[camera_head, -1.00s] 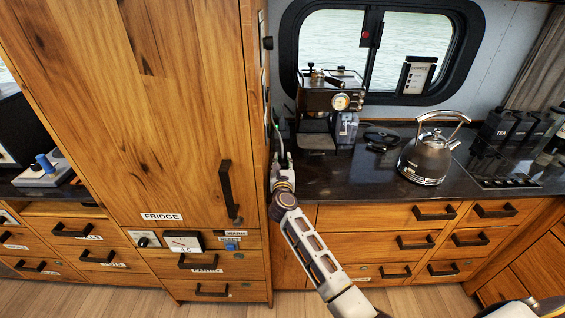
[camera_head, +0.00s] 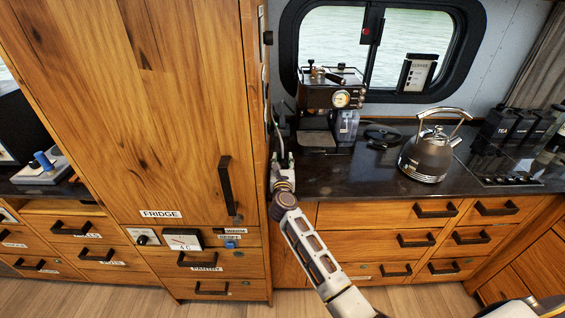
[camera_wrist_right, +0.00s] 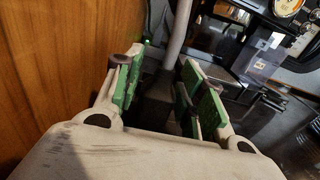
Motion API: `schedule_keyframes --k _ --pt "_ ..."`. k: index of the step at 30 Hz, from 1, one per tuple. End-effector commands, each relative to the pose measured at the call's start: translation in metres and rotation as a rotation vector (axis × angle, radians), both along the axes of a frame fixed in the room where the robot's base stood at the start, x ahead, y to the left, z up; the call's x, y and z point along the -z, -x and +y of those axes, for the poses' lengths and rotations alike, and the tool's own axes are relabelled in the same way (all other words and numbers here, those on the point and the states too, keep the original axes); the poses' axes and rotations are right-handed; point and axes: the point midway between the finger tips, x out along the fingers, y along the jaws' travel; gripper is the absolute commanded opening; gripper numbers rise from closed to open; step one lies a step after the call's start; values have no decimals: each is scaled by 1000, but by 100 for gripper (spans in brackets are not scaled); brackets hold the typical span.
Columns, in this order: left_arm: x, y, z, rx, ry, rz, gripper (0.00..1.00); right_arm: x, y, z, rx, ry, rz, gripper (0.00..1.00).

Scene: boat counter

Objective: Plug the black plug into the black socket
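My right gripper (camera_head: 284,162) is beside the tall fridge cabinet, over the left end of the dark counter. In the right wrist view its green-padded fingers (camera_wrist_right: 160,88) stand apart, open. A dark block that looks like the black plug (camera_wrist_right: 157,88) lies between them, with a grey cable (camera_wrist_right: 177,35) rising from it. The cable also shows in the head view (camera_head: 279,135). A small green light (camera_wrist_right: 147,42) glows just beyond the fingers. The black socket cannot be made out, so I cannot tell how the plug sits in it.
The fridge cabinet (camera_head: 150,110) stands close on the left of my right gripper. A coffee machine (camera_head: 330,105) is close on its right. A kettle (camera_head: 428,155) stands farther right. The counter's front part (camera_head: 350,178) is clear.

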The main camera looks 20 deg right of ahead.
Motion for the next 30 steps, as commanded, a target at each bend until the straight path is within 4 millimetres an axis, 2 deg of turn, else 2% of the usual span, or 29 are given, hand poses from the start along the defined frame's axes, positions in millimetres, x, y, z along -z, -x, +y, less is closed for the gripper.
schedule_keyframes --k 2,17,30 --pt "0 0 0 0 0 0 40 0 0 0 0 0 0 54" --pt "0 1 1 0 -1 1 40 0 3 1 -1 0 0 54" --pt "0 0 0 0 0 0 40 0 35 11 -1 -1 1 54"
